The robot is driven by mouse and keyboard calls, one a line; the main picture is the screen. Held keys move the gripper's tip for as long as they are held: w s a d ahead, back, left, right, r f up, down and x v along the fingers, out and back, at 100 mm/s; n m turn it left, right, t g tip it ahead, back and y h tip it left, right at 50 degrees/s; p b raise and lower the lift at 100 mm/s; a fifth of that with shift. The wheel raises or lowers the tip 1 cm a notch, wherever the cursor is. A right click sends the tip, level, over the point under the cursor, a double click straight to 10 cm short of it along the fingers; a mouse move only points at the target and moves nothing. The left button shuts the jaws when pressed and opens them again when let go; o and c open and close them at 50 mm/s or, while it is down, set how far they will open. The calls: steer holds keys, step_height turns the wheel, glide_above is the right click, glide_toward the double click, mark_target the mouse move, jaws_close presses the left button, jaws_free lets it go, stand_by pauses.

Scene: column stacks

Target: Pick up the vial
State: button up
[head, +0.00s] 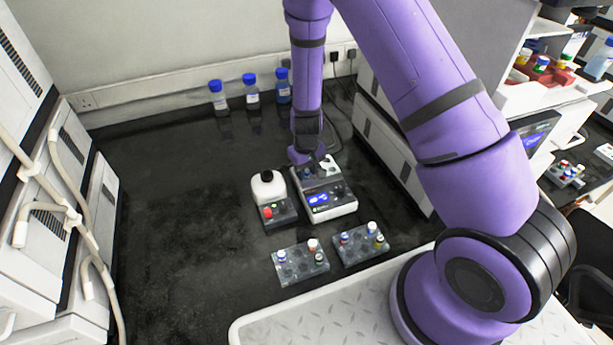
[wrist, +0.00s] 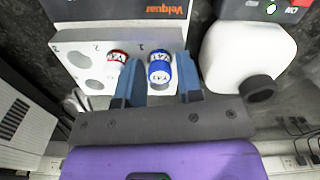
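A blue-capped vial (wrist: 159,70) stands in a hole by the number 1 of a white device top (wrist: 85,42) in the wrist view. A red-capped vial (wrist: 117,60) sits in the hole beside it, just left of my left finger. My gripper (wrist: 160,63) has its two blue fingers on either side of the blue-capped vial, with small gaps showing. In the head view my gripper (head: 307,157) is over the back of the white device (head: 335,207), and it hides most of the vials there.
Two vial racks, the left one (head: 300,265) and the right one (head: 362,245), stand in front. Several blue-capped bottles (head: 250,90) line the back wall. The counter's left side is clear.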

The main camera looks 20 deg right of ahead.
jaws_close()
steer(key=shift+r, duration=0.15)
